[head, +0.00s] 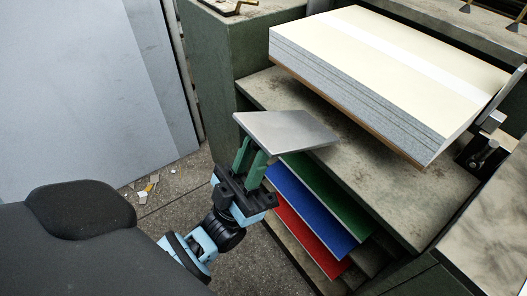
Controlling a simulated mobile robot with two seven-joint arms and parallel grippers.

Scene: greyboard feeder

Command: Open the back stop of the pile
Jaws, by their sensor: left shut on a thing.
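The pile (385,75) of greyboard has a cream top with a pale band and layered grey sides, and lies on a thin brown board. At its right end stands an upright metal plate (501,98) with a bracket and a round clamp (484,152); it looks like a stop against the pile, but I cannot tell if it is the back stop. My left gripper (253,158), with green fingers, is shut on a flat grey metal plate (287,129), left of and below the pile's near corner. The plate hides part of the table edge. My right gripper is not in view.
The pile rests on a worn table (345,148) of a green machine. Below its edge are green (318,190), blue (308,207) and red (300,235) boards. Large grey sheets (80,80) lean at the left. Scraps (148,189) lie on the floor.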

